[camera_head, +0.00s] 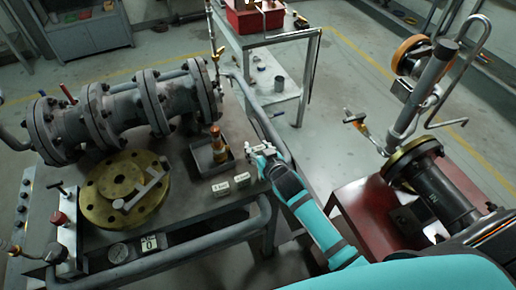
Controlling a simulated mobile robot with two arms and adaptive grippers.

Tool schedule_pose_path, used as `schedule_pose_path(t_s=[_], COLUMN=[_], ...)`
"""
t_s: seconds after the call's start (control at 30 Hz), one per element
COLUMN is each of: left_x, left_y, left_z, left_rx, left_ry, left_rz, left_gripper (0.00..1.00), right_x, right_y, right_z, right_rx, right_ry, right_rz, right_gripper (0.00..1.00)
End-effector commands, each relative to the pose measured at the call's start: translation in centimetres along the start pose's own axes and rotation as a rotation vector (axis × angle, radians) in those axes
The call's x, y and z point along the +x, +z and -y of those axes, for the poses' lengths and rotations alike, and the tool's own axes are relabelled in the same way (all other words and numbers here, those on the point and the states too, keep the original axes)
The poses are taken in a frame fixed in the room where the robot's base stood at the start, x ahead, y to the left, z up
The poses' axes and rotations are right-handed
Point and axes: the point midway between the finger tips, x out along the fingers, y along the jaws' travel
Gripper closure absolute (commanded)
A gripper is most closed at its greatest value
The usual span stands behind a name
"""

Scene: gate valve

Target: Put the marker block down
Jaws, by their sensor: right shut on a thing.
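My right gripper (261,152) is at the right edge of the metal workbench (190,215), at the end of my teal arm. It is shut on a small pale piece, taken as a marker block, which is mostly hidden by the fingers. Two white marker blocks sit on the bench just below and left of it: one block (220,188) and, to its right, another block (242,180). Both are apart from the gripper. My left gripper is not in view.
A grey tray (208,158) with a brass part (217,143) stands left of the gripper. A brass flange (122,187) and a large flanged pipe valve (120,112) occupy the left. A red stand (365,225) with black pipework is at right.

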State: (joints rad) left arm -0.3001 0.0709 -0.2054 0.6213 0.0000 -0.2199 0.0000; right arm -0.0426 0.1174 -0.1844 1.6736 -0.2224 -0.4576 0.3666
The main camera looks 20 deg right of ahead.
Motion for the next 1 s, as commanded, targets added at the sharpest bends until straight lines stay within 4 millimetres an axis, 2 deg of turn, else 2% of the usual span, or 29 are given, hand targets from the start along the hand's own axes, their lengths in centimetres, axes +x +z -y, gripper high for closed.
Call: schedule_pose_path(t_s=[0.23,0.27,0.43,0.77,0.87,1.0], left_x=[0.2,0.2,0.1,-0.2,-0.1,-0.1], left_y=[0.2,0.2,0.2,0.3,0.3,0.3], left_z=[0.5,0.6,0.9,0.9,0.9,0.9], left_rx=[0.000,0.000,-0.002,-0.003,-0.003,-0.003], left_ry=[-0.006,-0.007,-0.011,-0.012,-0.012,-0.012], left_rz=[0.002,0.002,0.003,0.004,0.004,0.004], left_gripper=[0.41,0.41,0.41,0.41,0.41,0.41], right_x=[0.1,0.1,0.1,-0.1,-1.2,-4.0], right_y=[0.3,0.3,0.2,-0.3,0.0,0.1], right_z=[0.0,0.0,0.0,0.0,0.0,0.0], right_rx=[0.001,0.001,0.001,0.000,0.001,0.002], right_ry=[0.000,0.000,0.000,0.000,0.000,0.000], right_rz=[0.000,0.000,0.000,-0.001,0.001,0.001], right_gripper=[0.80,0.57,0.35,0.35,0.35,0.35])
